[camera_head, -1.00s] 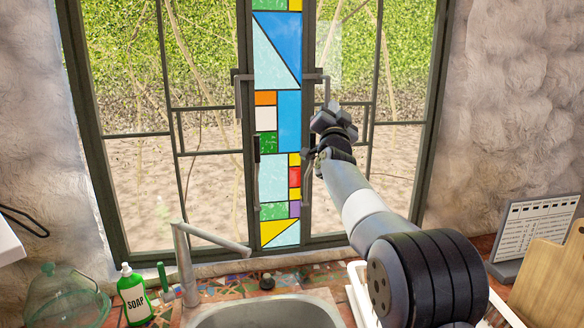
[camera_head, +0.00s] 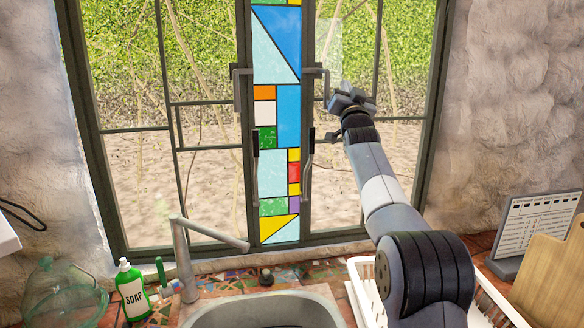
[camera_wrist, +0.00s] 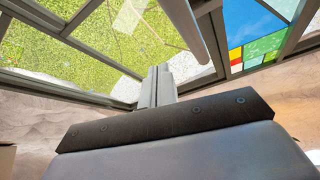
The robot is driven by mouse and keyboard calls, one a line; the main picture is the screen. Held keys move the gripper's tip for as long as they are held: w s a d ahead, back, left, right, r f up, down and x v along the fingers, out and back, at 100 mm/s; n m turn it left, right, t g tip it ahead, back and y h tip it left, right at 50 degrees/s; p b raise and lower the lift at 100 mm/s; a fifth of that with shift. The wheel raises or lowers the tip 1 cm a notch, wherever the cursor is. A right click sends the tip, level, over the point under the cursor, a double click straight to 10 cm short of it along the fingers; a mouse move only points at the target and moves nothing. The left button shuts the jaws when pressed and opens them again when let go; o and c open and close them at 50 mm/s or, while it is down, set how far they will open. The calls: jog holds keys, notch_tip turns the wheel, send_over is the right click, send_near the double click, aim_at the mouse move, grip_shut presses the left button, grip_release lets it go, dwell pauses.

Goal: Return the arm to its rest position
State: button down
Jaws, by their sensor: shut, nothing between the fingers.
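My gripper (camera_head: 348,98) is raised in front of the right window pane, just right of the window handle (camera_head: 320,85) and the stained-glass strip (camera_head: 277,130). In the wrist view my gripper (camera_wrist: 156,85) shows its fingers together with nothing between them. The stained glass also shows there at the upper right (camera_wrist: 255,35). My arm rises from the lower right of the head view. I cannot tell the exact gap between the gripper and the window.
Below the window are a metal sink (camera_head: 265,310) with a tap (camera_head: 184,262) and a green soap bottle (camera_head: 132,293). A white dish rack (camera_head: 497,304) lies partly behind my arm. A wooden board (camera_head: 550,280) and a calendar-like stand (camera_head: 533,226) are at the right.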

jog(key=shift+w+d+r, duration=0.1)
jog(key=shift+d+r, duration=0.35)
jog(key=shift+f, duration=0.1)
